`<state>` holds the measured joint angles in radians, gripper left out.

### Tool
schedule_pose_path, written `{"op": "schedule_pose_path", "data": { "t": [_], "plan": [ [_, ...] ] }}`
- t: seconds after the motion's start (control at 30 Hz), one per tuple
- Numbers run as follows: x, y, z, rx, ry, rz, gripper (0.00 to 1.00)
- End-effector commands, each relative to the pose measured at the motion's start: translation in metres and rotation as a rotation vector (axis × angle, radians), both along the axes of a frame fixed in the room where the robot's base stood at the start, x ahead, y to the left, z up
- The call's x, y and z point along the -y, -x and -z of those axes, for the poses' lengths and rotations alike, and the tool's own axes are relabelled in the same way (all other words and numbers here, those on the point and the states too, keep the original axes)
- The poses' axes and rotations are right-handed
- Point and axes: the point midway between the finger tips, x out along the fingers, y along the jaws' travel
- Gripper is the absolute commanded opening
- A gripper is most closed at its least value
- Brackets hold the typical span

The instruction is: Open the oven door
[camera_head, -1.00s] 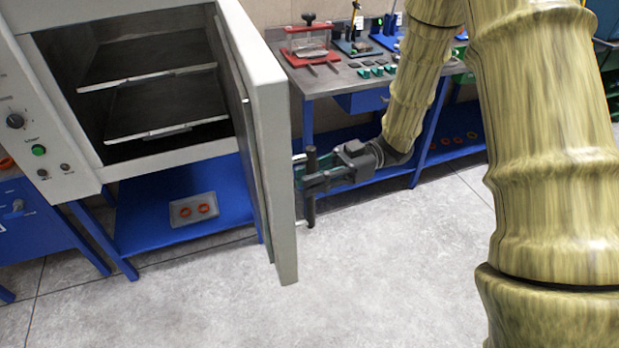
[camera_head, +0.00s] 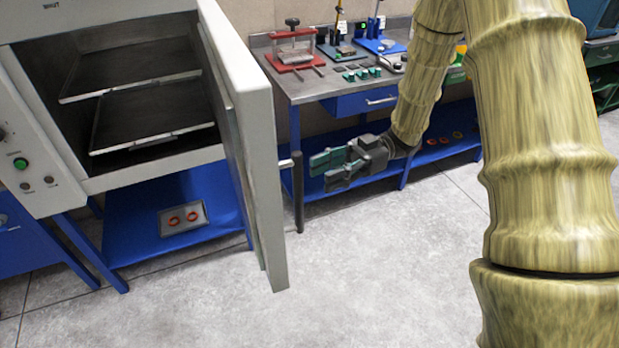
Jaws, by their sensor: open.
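The oven (camera_head: 150,182) stands at the left with its inside in view, holding two dark shelves (camera_head: 140,118). The oven door (camera_head: 262,190) is swung wide open and seen nearly edge-on. Its dark vertical handle (camera_head: 298,192) is on the door's right side, in the outer face. My gripper (camera_head: 318,170) is open and empty, to the right of the handle and apart from it, with its greenish fingers pointing left toward it.
A blue lower shelf under the oven holds a grey tray (camera_head: 166,231) with two orange rings (camera_head: 183,218). A workbench (camera_head: 310,92) with a red press (camera_head: 293,48) and small tools stands behind my gripper. The grey floor (camera_head: 380,270) in front is clear.

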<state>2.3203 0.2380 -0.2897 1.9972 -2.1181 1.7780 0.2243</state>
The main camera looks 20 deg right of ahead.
Motion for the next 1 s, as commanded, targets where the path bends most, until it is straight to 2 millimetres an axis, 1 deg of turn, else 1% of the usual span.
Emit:
{"op": "schedule_pose_path", "data": {
  "t": [0.03,0.1,0.2,0.4,0.87,1.0],
  "plan": [
    [0.009,-0.003,0.000,0.001,0.001,0.002,0.41],
    [0.020,-0.004,0.000,0.001,0.000,0.001,0.41],
    [0.032,-0.007,0.000,0.002,0.000,0.001,0.41],
    [0.045,-0.010,0.000,0.001,0.000,0.000,0.41],
    [0.046,-0.010,0.000,0.001,0.000,0.000,0.41],
    [0.044,-0.011,0.002,-0.001,0.000,0.010,0.41]
  ]
}}
